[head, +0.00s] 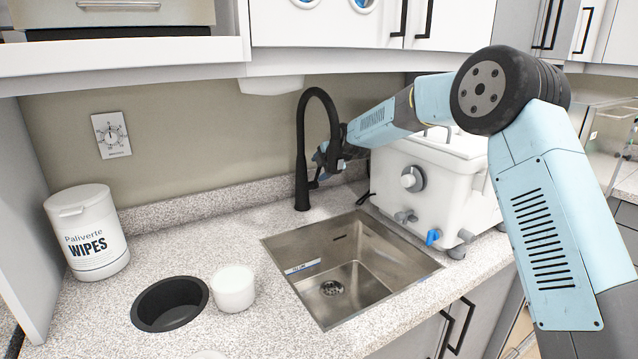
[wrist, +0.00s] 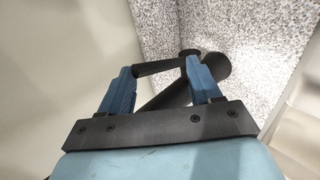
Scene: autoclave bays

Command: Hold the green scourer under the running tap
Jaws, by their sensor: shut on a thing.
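The black tap (head: 301,175) stands behind the steel sink (head: 402,291), with its neck arched over. No water shows below its spout. My gripper (head: 324,160) is beside the tap's right side, partly covered by the spout. In the wrist view my gripper (wrist: 160,68) has its two blue fingers at either end of a short black bar, which looks like the tap's lever (wrist: 158,67). The tap's dark body (wrist: 216,66) shows just beyond the right finger. No green scourer shows in either view.
A white wipes tub (head: 88,235), a black round bin opening (head: 170,305) and a white cup (head: 233,288) are left of the sink. A white autoclave-like box (head: 450,195) stands right of it, close under my arm. The sink basin looks empty.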

